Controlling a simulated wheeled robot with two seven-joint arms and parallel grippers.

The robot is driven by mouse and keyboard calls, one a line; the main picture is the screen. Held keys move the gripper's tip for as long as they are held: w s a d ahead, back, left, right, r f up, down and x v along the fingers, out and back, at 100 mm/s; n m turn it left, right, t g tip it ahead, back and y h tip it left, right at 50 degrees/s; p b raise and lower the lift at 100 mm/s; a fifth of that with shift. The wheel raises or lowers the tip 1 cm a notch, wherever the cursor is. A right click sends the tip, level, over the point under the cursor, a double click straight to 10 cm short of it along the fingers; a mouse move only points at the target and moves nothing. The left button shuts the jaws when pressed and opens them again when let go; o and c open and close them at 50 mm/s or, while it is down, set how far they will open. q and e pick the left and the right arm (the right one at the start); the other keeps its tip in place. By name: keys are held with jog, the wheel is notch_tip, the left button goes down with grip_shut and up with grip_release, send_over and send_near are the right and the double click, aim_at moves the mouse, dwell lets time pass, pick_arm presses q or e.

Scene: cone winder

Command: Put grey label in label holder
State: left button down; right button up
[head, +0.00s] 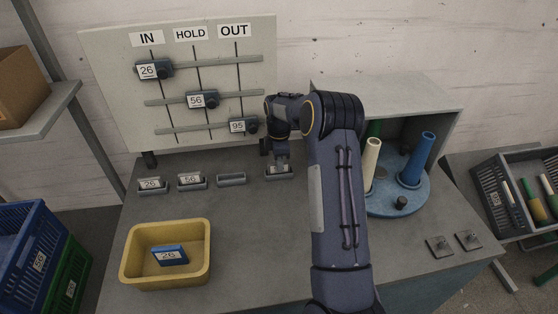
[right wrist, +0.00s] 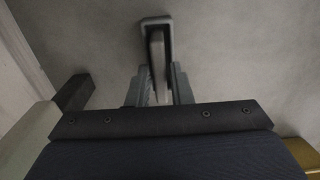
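My right gripper (head: 279,161) points down over the rightmost label holder (head: 279,173) in the row on the table. In the right wrist view its fingers (right wrist: 161,85) stand on both sides of a thin light grey plate, the grey label (right wrist: 157,58), and look closed on it. The far end of the label lies within the dark rim of the holder (right wrist: 158,20). I cannot tell whether it is fully seated. In the head view the gripper and arm mostly hide the label. My left gripper is not in view.
Left of it stand an empty holder (head: 231,180) and holders with labels 56 (head: 191,181) and 26 (head: 152,186). A yellow bin (head: 131,270) holds a blue label (head: 170,255). A board (head: 110,60) stands behind. A blue cone (head: 416,160) stands right of my arm.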

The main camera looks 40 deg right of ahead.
jog(key=shift+o, duration=1.3)
notch_tip(320, 180, up, 12)
jog(key=b, duration=0.1)
jog(key=s+a+r+m+t+y, duration=0.1)
jog(key=s+a+r+m+t, duration=0.1)
jog(key=s+a+r+m, duration=0.4)
jog(key=s+a+f+m+t+y, duration=0.1)
jog(key=s+a+m, duration=0.3)
jog(key=s+a, duration=0.5)
jog(key=s+a+f+m+t+y, duration=0.1)
jog(key=s+a+m, duration=0.3)
jog(key=s+a, duration=0.6)
jog(key=s+f+t, duration=0.1)
jog(key=s, duration=0.5)
jog(key=shift+f+t+y, duration=0.2)
jog(key=shift+t+y, duration=0.1)
jog(key=shift+y, duration=0.1)
jog(key=shift+a, duration=0.1)
